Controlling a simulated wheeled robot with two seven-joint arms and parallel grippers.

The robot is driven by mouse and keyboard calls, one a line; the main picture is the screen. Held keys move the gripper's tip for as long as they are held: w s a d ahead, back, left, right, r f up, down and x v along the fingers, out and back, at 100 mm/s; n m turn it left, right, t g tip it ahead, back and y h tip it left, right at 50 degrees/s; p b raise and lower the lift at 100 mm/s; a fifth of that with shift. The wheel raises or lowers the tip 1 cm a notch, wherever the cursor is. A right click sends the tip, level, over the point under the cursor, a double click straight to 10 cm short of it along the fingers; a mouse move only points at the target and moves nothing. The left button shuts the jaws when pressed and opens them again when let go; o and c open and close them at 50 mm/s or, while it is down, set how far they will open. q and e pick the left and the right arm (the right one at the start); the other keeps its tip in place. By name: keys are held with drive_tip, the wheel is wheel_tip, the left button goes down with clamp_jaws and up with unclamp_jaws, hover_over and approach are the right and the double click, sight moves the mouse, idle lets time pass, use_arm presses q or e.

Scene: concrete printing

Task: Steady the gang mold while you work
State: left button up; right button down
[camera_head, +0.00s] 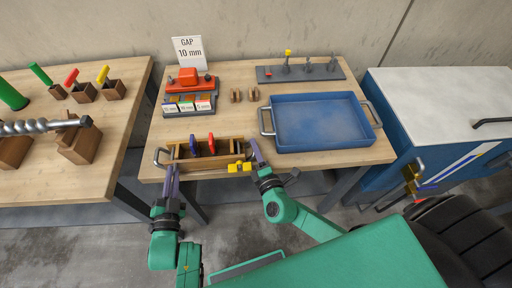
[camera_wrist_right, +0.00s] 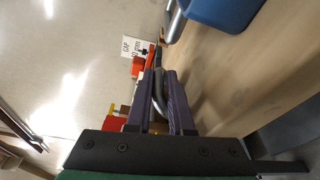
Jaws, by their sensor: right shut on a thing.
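The gang mold (camera_head: 220,160) is a brown wooden box at the front edge of the middle table. A blue divider (camera_head: 193,145) and a red divider (camera_head: 211,144) stand up in it, and a yellow piece (camera_head: 240,167) sits at its front right. My right gripper (camera_head: 254,148) is at the mold's right end; in the right wrist view its purple fingers (camera_wrist_right: 160,90) are shut on a curved metal handle (camera_wrist_right: 158,98). My left gripper (camera_head: 173,172) is at the left end, close to the left metal handle (camera_head: 158,157); whether it grips that handle is unclear.
A blue tray (camera_head: 320,147) with metal handles lies right of the mold. Behind are a red tool (camera_head: 188,80), small labelled blocks (camera_head: 187,106), a GAP 10 mm sign (camera_head: 189,52) and a grey rack (camera_head: 300,72). A left table (camera_head: 40,185) holds wooden blocks.

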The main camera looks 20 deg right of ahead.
use_arm(q)
drive_tip(key=o, duration=0.3)
drive_tip(key=shift+s+a+f, duration=0.1)
drive_tip(key=v, duration=0.4)
drive_tip(key=shift+s, duration=0.2)
wheel_tip(320, 180, down, 3)
drive_tip(key=s+a, duration=0.1)
drive_tip(key=a, duration=0.2)
drive_tip(key=x, duration=0.6)
drive_tip(key=shift+w, duration=0.15)
